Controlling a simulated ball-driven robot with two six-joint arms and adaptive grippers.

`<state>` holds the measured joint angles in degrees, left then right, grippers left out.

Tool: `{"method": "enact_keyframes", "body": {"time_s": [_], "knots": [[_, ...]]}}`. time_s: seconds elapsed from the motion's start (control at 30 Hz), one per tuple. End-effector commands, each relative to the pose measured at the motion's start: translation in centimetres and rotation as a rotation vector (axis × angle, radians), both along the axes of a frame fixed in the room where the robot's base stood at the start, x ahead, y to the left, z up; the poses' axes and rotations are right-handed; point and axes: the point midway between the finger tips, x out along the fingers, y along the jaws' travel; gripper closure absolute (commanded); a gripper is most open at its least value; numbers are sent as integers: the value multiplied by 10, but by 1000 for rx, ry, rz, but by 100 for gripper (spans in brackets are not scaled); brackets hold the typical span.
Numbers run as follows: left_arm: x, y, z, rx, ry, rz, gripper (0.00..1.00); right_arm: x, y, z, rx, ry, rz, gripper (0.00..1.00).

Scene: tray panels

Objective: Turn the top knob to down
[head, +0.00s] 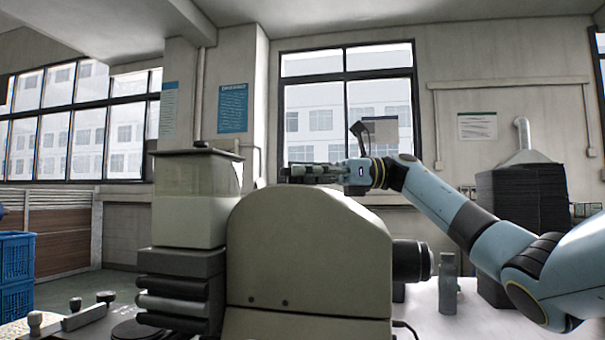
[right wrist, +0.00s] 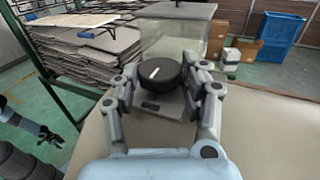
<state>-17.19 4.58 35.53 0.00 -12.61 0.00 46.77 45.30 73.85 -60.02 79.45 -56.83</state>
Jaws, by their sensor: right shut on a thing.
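The top knob (right wrist: 160,74) is a round black dial with a short white mark set at a slant. In the right wrist view it sits on a grey plate on top of the beige machine (head: 310,250). My right gripper (right wrist: 168,85) has its two fingers on either side of the knob and is shut on it. In the head view my right gripper (head: 310,172) lies level just above the machine's top, and the knob cannot be made out there. A dark gripper, apparently my left (right wrist: 50,136), shows small at the lower left of the right wrist view; its jaw state is unclear.
A clear-sided hopper (head: 190,200) stands left of the machine's rounded body. A black cylinder (head: 410,261) sticks out at its right. A grey bottle (head: 447,283) stands on the white table. Blue crates (head: 15,275) are at the far left. Space above the machine is free.

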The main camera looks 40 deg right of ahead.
Motion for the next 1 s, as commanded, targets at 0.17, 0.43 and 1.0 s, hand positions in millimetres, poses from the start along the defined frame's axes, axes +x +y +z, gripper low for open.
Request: {"method": "enact_keyframes", "body": {"time_s": [0.17, 0.43, 1.0], "knots": [[0, 0, 0, 0, 0, 0, 60, 0, 0, 0, -1, 0, -1, 88], [0, 0, 0, 0, 0, 0, 60, 0, 0, 0, -1, 0, -2, 32], [0, 0, 0, 0, 0, 0, 60, -22, -47, -1, -3, 3, -7, 32]]}}
